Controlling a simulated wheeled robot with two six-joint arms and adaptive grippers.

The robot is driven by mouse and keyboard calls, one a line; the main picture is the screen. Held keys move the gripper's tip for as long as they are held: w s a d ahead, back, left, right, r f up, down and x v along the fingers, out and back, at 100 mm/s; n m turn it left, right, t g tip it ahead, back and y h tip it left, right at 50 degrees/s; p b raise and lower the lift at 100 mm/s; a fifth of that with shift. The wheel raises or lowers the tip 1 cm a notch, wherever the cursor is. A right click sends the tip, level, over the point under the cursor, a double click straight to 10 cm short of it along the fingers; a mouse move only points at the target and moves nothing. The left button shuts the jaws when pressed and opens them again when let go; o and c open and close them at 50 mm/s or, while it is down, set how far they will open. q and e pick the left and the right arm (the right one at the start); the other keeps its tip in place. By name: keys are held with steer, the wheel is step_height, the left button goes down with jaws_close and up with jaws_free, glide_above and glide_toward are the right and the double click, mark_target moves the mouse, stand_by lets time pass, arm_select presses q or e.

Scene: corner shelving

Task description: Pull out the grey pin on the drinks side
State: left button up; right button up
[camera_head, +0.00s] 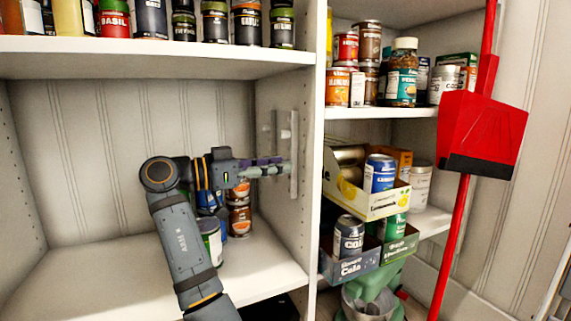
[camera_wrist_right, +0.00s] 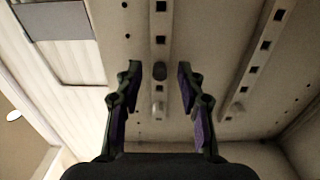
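My right gripper (camera_head: 280,168) reaches toward the side panel (camera_head: 262,105) of the left shelf bay, level with its metal strips. In the right wrist view my right gripper (camera_wrist_right: 160,78) is open, with nothing between its finger pads. A slotted metal strip (camera_wrist_right: 160,55) runs up the panel beyond the fingers. A small grey pin (camera_wrist_right: 158,106) stands out on this strip, in line with the gap between the fingers. It is apart from both fingers. The pin is too small to make out in the head view. My left gripper is not in view.
A second slotted strip (camera_wrist_right: 262,55) is to the right in the wrist view. Cans (camera_head: 239,215) stand on the shelf beneath my wrist. Across the panel are drink boxes, including a cola tray (camera_head: 350,268). A red dustpan (camera_head: 485,125) hangs at right.

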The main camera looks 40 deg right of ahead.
stand_by(0.4)
jaws_close()
stand_by(0.5)
steer(key=shift+p+v, duration=1.6)
steer(key=shift+v, duration=1.4)
steer(key=shift+d, duration=0.1)
